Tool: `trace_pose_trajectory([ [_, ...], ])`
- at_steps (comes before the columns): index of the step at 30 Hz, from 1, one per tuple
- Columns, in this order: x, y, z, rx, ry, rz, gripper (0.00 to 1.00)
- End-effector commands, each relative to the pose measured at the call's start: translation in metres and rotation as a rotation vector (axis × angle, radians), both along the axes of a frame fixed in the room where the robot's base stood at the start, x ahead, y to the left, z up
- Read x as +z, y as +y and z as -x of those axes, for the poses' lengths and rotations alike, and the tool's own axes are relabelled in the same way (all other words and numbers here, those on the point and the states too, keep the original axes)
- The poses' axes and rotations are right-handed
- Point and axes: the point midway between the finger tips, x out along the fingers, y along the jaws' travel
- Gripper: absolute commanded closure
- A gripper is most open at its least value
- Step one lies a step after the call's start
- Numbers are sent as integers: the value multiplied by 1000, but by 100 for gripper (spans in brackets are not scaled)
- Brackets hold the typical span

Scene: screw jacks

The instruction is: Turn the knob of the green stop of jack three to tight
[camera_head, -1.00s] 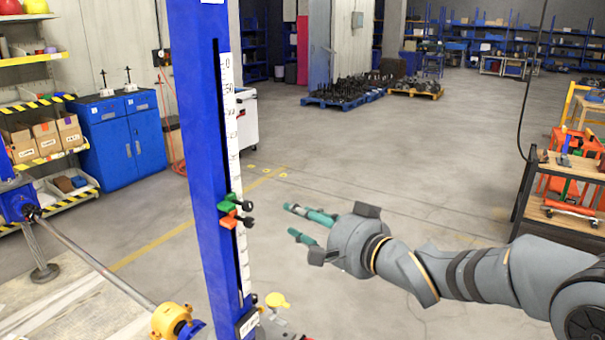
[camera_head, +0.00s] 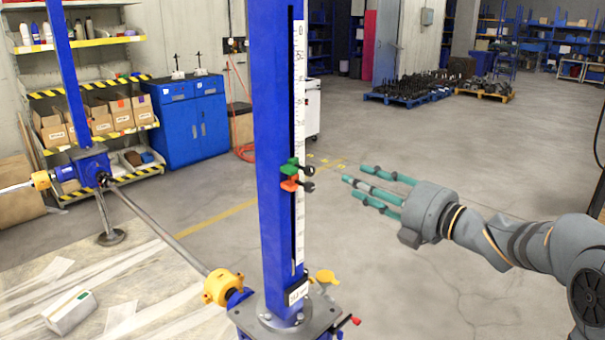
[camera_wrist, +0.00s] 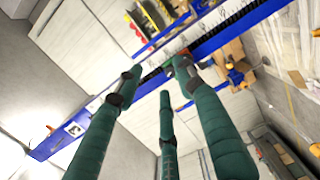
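A tall blue jack column (camera_head: 273,130) with a white scale stands in the middle of the head view; its base label is too small to read. The green stop (camera_head: 289,167) sits on it with a black knob (camera_head: 308,171) on its right. The orange stop (camera_head: 290,185) is just below, with its own black knob. My gripper (camera_head: 356,180) has three teal fingers, spread open and empty, a short way right of the knobs and pointing at the column. In the wrist view the blue column (camera_wrist: 85,125) runs diagonally beyond the fingers, and a fingertip partly hides the stops.
A yellow knob (camera_head: 325,277) and a red-tipped lever (camera_head: 349,321) are at the column's base. A shaft with a yellow coupling (camera_head: 222,287) joins from the left. A blue cabinet (camera_head: 190,120) and a shelf stand behind.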

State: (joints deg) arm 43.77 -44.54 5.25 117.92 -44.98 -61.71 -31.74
Motion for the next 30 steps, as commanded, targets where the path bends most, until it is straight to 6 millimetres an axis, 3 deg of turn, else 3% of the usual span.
trace_pose_trajectory([
  [6,2,17,18,94,-527,470,62],
  [12,4,20,22,105,-810,705,62],
  [19,7,30,15,105,-884,770,62],
  [30,8,81,-26,104,-878,768,62],
])
